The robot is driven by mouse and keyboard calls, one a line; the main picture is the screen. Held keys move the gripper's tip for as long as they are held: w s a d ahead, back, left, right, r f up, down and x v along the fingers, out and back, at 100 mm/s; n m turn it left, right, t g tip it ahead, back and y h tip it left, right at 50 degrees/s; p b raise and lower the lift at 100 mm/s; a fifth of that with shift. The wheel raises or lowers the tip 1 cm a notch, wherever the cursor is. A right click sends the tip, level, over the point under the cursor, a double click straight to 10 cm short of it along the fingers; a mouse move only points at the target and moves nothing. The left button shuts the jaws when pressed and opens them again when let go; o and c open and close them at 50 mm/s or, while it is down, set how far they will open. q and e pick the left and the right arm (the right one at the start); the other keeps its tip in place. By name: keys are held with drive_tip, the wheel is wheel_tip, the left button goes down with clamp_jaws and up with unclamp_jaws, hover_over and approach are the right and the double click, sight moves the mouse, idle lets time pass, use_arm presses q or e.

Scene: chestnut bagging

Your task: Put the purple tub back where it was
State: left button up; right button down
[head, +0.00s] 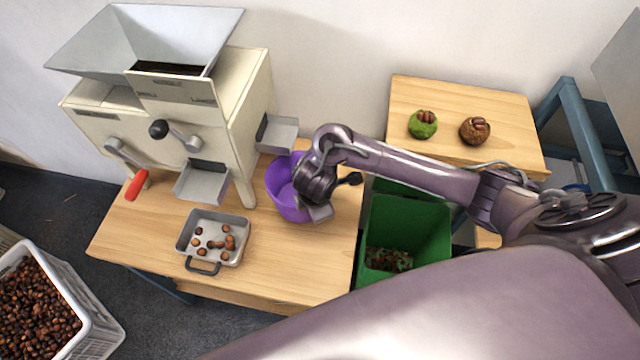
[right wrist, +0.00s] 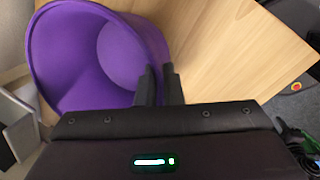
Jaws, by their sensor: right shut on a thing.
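The purple tub (head: 280,187) is at the right part of the wooden table, below the machine's side chute, partly hidden behind my right gripper (head: 318,208). In the right wrist view the tub (right wrist: 70,50) is open-topped and looks empty in the part that shows. My right gripper (right wrist: 160,85) is shut on the tub's wall at its rim. I cannot tell whether the tub's base touches the table. My left gripper is not in view.
The cream machine (head: 240,110) has a side chute (head: 277,134) and a front chute (head: 203,182). A metal tray (head: 187,236) holds several chestnuts. A green bin (head: 405,225) stands right of the table. A white crate (head: 95,318) of chestnuts is at lower left. The front right tabletop is clear.

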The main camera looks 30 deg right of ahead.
drive_tip(key=w+d, duration=0.2)
drive_tip(key=w, duration=0.1)
drive_tip(key=w+d, duration=0.1)
drive_tip(key=w, duration=0.1)
drive_tip(key=shift+d, duration=0.35)
drive_tip(key=shift+w+d, duration=0.35)
drive_tip(key=shift+w, duration=0.1)
drive_tip(key=x, duration=0.3)
drive_tip(key=shift+d+f, duration=0.15)
drive_tip(key=shift+f, duration=0.15)
drive_tip(key=c, duration=1.6)
unclamp_jaws()
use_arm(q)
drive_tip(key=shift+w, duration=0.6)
